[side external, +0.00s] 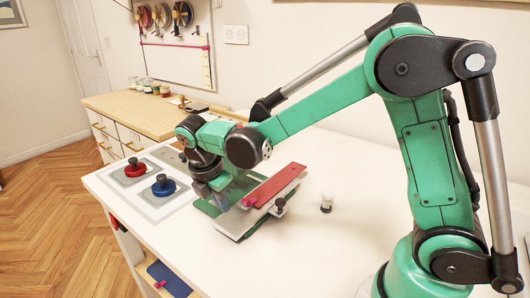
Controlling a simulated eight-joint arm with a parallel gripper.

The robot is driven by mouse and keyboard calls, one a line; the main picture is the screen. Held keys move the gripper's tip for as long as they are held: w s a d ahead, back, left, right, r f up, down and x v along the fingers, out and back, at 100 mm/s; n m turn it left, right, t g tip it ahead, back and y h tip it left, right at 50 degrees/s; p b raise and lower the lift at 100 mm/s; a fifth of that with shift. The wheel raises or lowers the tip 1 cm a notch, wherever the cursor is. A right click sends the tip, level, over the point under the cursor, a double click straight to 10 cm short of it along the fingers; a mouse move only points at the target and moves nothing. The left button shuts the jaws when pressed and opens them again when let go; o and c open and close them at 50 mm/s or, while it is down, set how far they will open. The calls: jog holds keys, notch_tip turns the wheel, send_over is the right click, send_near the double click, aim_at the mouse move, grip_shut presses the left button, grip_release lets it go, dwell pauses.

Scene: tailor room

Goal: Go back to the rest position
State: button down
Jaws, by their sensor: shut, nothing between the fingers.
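My gripper (206,197) is at the end of my green arm, low over the white table (300,238). It points down just left of a stack of flat pieces with a red top (275,186). My wrist partly hides the fingers, and the fingertips are small. I see nothing held between them. I cannot tell whether the fingers touch the green piece (236,191) beside them.
A red knobbed disc (135,170) and a blue knobbed disc (164,187) sit on a pale board at the table's left. A small white item with a dark top (326,203) stands right of the stack. The table's front middle is clear. A wooden-topped cabinet (140,108) stands behind.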

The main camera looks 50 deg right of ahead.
jog(key=v, duration=0.6)
jog(key=s+d+m+t+y, duration=0.2)
jog(key=s+m+t, duration=0.5)
jog(key=m, duration=1)
jog(key=shift+s+d+r+m+y, duration=0.35)
jog(key=shift+s+d, duration=0.25)
jog(key=shift+s, duration=0.25)
